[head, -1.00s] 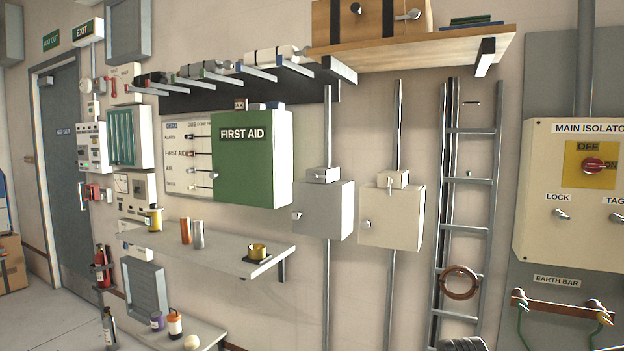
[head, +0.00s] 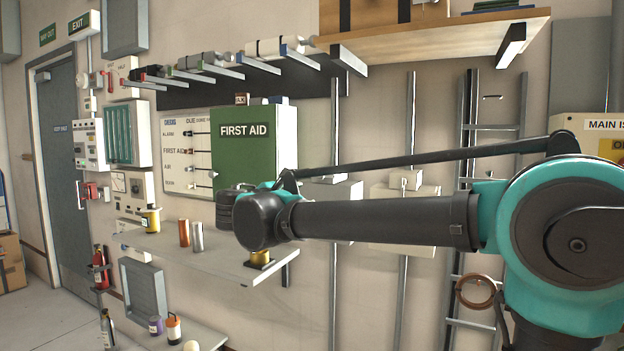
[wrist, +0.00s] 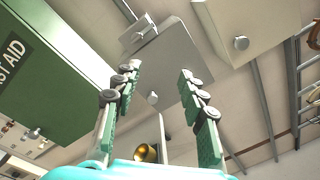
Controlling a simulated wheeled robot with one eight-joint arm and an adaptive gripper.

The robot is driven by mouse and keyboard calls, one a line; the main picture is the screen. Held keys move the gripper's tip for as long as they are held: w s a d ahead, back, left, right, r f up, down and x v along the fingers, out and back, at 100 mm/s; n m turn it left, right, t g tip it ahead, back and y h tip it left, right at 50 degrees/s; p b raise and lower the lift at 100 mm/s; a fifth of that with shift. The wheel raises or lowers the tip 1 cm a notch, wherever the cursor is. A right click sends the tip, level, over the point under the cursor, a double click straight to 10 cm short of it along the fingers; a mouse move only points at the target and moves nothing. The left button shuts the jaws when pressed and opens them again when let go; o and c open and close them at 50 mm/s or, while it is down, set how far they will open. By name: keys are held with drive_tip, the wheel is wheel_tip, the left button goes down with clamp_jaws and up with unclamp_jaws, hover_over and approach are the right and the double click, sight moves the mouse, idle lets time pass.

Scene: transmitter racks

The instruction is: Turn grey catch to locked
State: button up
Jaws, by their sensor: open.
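The grey box (wrist: 172,68) hangs on the wall in the wrist view, with a small pale catch (wrist: 152,98) on its lower left front. In the head view only the top of the grey box (head: 335,191) shows; my arm hides its catch. My gripper (wrist: 158,72) is open and empty, its two green padded fingers reaching toward the grey box. The catch appears between the fingers, apart from both pads. I cannot read any locked marking.
The green first aid cabinet (head: 253,150) is close on the left. A cream box (head: 405,205) with its own knob (wrist: 240,43) is on the right. A shelf (head: 215,256) carries a brass cup (wrist: 146,152). A ladder (head: 468,130) stands farther right.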

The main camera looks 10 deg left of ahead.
drive_tip(key=a+r+n+t, duration=0.1)
drive_tip(key=a+r, duration=0.2)
drive_tip(key=x, duration=1.6)
drive_tip(key=shift+w+f, duration=0.25)
drive_tip(key=shift+w, duration=0.1)
drive_tip(key=shift+d, duration=0.1)
clamp_jaws()
